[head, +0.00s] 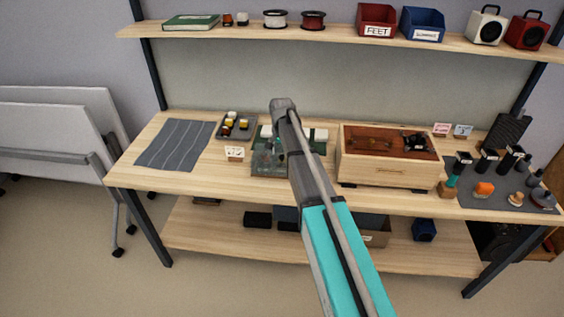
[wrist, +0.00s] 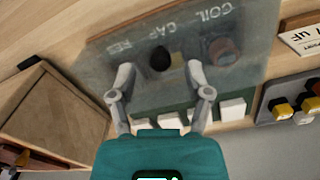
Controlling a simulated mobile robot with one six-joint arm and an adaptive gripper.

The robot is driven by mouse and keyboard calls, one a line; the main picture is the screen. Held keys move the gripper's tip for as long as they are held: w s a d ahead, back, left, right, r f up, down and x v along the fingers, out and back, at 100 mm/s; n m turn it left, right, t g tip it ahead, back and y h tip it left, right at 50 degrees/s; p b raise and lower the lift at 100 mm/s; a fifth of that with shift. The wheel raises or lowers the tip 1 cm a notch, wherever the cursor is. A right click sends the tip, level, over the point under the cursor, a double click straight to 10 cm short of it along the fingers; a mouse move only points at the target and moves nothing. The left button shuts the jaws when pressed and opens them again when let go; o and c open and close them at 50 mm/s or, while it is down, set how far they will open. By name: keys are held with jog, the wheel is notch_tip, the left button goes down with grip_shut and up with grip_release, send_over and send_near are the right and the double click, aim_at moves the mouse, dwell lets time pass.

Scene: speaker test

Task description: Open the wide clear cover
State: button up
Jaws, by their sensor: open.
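The wide clear cover (wrist: 120,62) lies flat over a green-based tray in the wrist view, with the words COIL, CAP and RES showing upside down. A dark round knob (wrist: 160,59) stands near its middle. In the head view the cover (head: 268,166) sits mid-bench, partly hidden by my arm. My gripper (wrist: 160,72) is open and empty, its two fingers on either side of the knob as seen from the wrist. I cannot tell how far above the cover the fingertips are. The gripper's fingers are not clear in the head view.
A wooden box (head: 385,174) stands right of the cover. A grey tray with yellow and black pieces (head: 238,126) and a small sign (head: 235,153) are on its left. A grey mat (head: 175,145) lies bare at the bench's left. A shelf (head: 340,36) runs above.

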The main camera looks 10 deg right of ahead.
jog(key=shift+f+b, duration=1.05)
jog(key=shift+f, duration=0.35)
grip_shut()
